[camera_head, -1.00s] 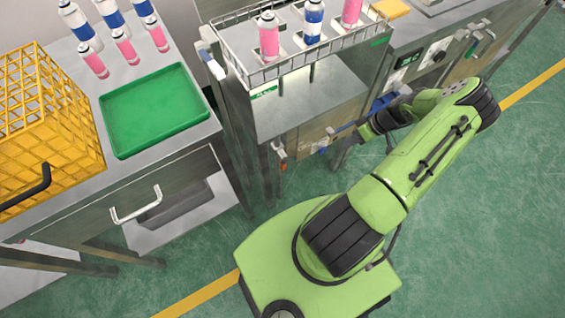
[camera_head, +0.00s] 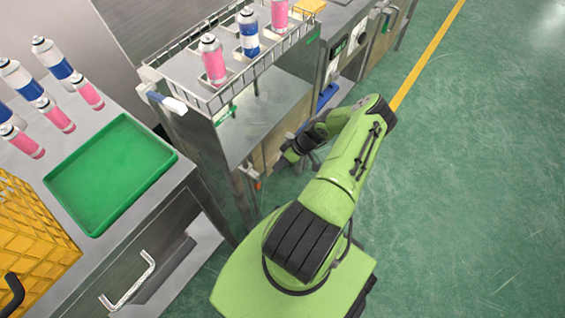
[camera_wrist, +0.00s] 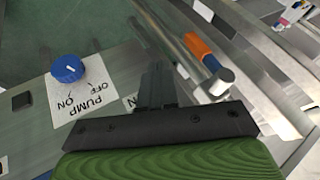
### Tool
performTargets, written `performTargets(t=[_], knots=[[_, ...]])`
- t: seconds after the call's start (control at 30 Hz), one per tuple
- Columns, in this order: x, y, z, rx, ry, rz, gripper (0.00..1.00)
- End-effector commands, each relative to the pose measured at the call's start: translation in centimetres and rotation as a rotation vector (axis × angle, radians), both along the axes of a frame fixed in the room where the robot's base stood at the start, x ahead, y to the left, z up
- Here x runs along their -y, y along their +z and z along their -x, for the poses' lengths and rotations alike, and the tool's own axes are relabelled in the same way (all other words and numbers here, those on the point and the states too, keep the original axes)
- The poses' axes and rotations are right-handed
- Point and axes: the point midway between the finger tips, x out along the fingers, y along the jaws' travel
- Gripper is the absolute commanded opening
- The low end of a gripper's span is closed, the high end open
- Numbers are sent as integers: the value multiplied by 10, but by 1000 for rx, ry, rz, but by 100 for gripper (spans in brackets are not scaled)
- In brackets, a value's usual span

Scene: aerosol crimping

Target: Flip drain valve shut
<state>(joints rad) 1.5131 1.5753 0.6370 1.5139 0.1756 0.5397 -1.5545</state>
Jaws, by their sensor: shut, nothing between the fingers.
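The drain valve shows in the wrist view as an orange-sleeved lever (camera_wrist: 201,48) beside a round metal end (camera_wrist: 221,81). In the head view its orange part (camera_head: 257,184) hangs low at the front corner of the steel machine. My gripper (camera_wrist: 157,82) is shut and empty in the wrist view. Its fingers are left of the lever, apart from it in the picture; the depth between them is unclear. In the head view my gripper (camera_head: 284,159) is close to the machine front, right of the valve, with its fingertips hard to make out.
A blue pump knob (camera_wrist: 67,68) sits on a panel labelled PUMP ON/OFF, left of my fingers. A wire-railed rack (camera_head: 222,97) holding spray cans tops the machine. A table with a green tray (camera_head: 165,157) and yellow crate (camera_head: 30,240) stands left. Open green floor lies right.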

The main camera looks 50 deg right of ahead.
Motion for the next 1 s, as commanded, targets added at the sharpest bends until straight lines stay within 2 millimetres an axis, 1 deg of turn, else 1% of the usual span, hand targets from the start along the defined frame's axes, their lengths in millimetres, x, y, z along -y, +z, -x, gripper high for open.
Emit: performTargets(t=[0.03, 0.1, 0.2, 0.3, 0.43, 0.53, 0.87, 1.0], knots=[[-6, -12, -5, 1, -1, -3, 0], [-14, -24, -10, 0, 0, -3, 0], [-27, -37, -16, 0, 1, -4, 0], [-44, -31, -15, 1, 1, -3, 0], [-57, -30, -14, -1, 0, -1, 0], [-60, -30, -14, 0, 0, 1, 0], [-61, -30, -14, -1, 0, -2, 0], [-68, -31, -14, -2, 2, -27, 0]])
